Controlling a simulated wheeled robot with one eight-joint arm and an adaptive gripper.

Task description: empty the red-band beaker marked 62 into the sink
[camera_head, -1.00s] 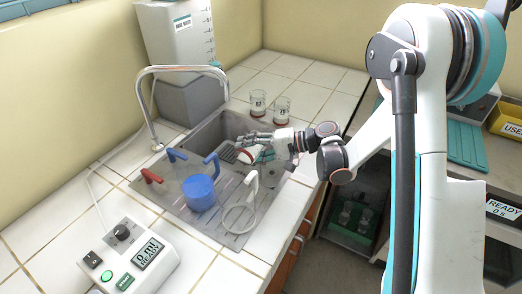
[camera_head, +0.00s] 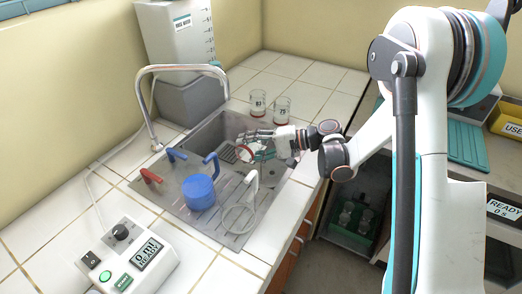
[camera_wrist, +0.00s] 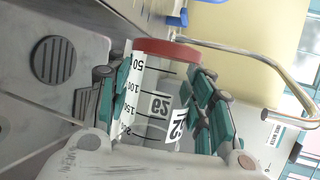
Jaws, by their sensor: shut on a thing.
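The red-band beaker (camera_wrist: 150,85) is clear glass with a black scale and number labels, which appear upside down and partly hidden in the wrist view. Its red band (camera_wrist: 168,50) is at the end beside the 50 mark. My gripper (camera_head: 256,146) is shut around the beaker, with green-padded fingers on both sides.
Two red-band beakers, marked 83 (camera_head: 258,103) and 75 (camera_head: 282,109), stand on the tiled counter behind the sink. The tap (camera_head: 180,69) arches over the sink's left side.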

